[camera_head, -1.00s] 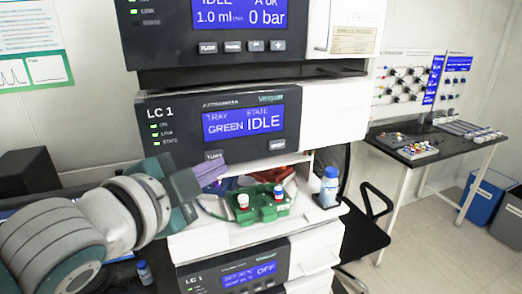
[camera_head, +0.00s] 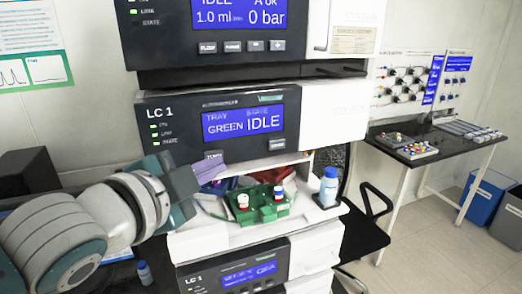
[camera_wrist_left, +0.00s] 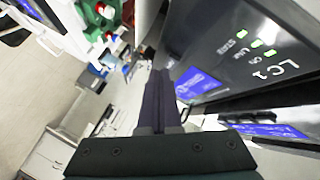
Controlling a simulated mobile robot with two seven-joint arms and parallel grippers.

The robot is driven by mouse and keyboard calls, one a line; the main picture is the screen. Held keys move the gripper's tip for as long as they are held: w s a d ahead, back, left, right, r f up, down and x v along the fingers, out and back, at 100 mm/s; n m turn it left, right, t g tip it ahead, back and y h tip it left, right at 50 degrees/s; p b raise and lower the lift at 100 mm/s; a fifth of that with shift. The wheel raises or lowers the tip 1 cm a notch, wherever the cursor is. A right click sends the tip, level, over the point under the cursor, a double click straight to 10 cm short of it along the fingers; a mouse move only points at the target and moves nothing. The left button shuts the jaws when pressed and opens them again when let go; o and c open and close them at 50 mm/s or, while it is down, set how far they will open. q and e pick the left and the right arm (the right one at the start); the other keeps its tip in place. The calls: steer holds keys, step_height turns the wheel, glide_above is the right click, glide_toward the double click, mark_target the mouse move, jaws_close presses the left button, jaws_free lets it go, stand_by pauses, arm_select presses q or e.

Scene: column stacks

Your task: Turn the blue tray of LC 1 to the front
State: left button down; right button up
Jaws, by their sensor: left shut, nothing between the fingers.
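The LC 1 module (camera_head: 221,125) has a display (camera_head: 243,123) reading "TRAY GREEN" and "STATE IDLE". The green tray (camera_head: 268,213) is at the front of the open bay below it and holds vials with red and blue caps. It also shows at the top of the left wrist view (camera_wrist_left: 86,14). A little of the blue tray (camera_head: 217,187) shows behind it on the left, partly hidden by my gripper. My left gripper (camera_head: 226,170) is shut and empty, its purple fingers just below the small button (camera_head: 213,155) under the display. I cannot tell whether they touch anything. My right gripper is out of view.
A red tray (camera_head: 280,180) sits deeper in the bay on the right. Another LC 1 module (camera_head: 235,277) is below. A side table (camera_head: 438,141) stands at the right.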

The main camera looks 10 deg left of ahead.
arm_select(q)
steer(key=shift+w+a, duration=0.25)
steer(key=shift+w, duration=0.15)
stand_by(0.8)
steer(key=shift+s+d+p, duration=0.3)
steer(key=shift+s+d, duration=0.15)
steer(key=shift+s, duration=0.25)
steer(key=shift+s+d+p, duration=0.35)
steer(key=shift+s+d, duration=0.35)
steer(key=shift+s, duration=0.35)
steer(key=shift+s+d+p, duration=0.35)
steer(key=shift+s+d, duration=0.35)
steer(key=shift+s, duration=0.3)
